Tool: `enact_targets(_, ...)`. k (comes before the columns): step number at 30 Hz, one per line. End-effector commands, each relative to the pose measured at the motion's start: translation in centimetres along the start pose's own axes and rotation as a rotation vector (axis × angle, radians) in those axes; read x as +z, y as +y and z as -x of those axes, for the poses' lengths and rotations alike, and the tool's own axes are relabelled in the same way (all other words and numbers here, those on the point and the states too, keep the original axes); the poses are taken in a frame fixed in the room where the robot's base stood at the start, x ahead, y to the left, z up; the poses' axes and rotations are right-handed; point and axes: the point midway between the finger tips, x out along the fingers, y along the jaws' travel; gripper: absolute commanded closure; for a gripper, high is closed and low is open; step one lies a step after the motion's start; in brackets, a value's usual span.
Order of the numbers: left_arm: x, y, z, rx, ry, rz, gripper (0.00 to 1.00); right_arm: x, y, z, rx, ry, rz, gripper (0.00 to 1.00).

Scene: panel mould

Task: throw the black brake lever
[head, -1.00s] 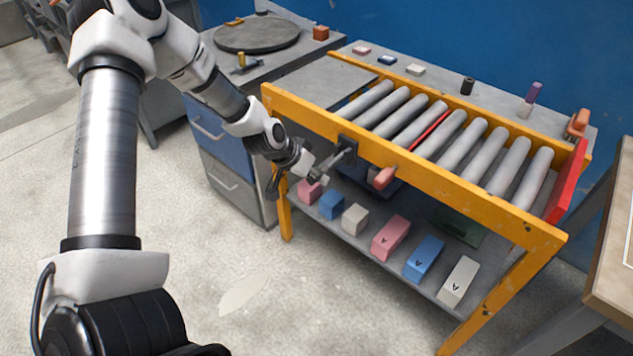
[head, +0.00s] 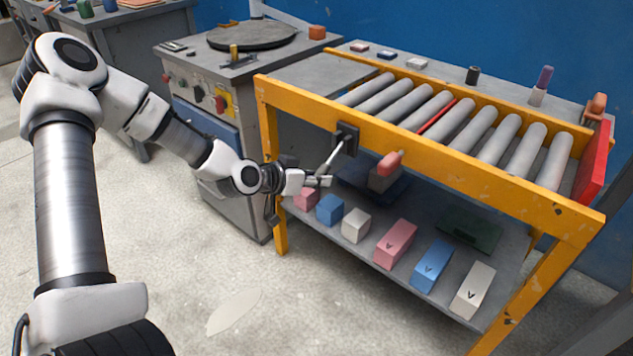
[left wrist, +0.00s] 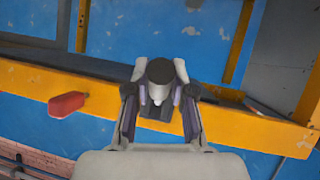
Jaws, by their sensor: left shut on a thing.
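The brake lever (head: 334,153) sticks out from a black mount (head: 347,139) on the yellow front rail of the roller table. Its pale shaft slants down and left from the mount to my left gripper (head: 321,178). That gripper is shut on the lever's outer end. In the left wrist view, the lever's dark round end (left wrist: 160,71) sits between the two fingers of my left gripper (left wrist: 160,95). The fingers partly hide the lever in the head view. My right gripper is not in view.
A red handle (head: 386,164) sticks out right of the lever, close to the rail. Several pink, blue and white blocks lie on the lower shelf (head: 350,255). A grey cabinet (head: 235,205) stands left. The floor in front is clear.

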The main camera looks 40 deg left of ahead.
Motion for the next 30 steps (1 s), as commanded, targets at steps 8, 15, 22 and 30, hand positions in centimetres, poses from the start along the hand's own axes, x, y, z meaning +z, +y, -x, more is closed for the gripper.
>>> enact_targets(8,0.4,0.1,0.0,0.004,-0.009,0.002,1.00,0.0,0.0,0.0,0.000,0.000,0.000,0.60)
enact_targets(15,0.2,0.1,0.0,0.002,-0.006,0.001,0.50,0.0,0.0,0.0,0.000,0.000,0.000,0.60)
enact_targets(22,-0.6,0.1,0.3,0.001,-0.001,0.000,0.50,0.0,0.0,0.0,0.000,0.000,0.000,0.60)
enact_targets(30,-5.6,1.1,3.0,0.002,0.002,0.001,0.50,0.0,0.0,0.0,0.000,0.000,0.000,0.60)
